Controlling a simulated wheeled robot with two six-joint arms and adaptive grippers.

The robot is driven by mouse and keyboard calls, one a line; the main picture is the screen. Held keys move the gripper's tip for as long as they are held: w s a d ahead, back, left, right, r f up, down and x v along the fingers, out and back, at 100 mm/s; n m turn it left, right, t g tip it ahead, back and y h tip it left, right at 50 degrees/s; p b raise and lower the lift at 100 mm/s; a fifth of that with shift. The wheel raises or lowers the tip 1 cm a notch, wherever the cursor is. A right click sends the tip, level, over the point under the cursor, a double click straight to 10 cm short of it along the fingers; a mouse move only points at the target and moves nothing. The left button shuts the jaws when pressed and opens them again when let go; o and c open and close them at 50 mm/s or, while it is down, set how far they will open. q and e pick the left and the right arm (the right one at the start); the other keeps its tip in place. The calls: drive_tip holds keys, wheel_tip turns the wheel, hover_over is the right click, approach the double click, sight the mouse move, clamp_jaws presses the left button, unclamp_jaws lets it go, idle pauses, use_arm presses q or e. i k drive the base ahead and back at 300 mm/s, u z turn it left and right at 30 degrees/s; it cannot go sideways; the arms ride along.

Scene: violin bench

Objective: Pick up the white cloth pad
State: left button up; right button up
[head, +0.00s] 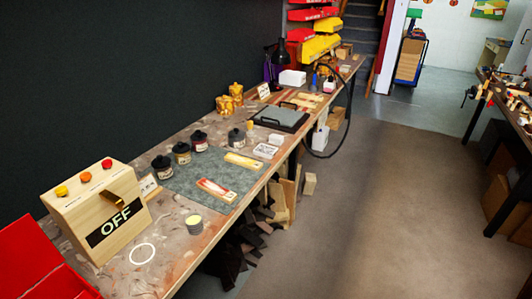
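I cannot tell for certain which thing is the white cloth pad. A small white block (276,139) lies on the bench beside the black flat case, and a flat pale rectangular piece (265,151) lies just in front of it, at the far end of the grey mat (205,167). Both are small in the head view, so cloth cannot be made out. Neither of my grippers is in view.
The long bench (172,244) runs from lower left to upper right. It carries a wooden OFF box (98,210), several dark jars (162,168), a black flat case (279,118) and a white box (292,77). Wood scraps lie beneath. The floor (365,190) at right is clear.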

sight(277, 140)
drive_tip(key=z, duration=1.3)
drive_tip(key=i, duration=3)
drive_tip(key=u, duration=3.95)
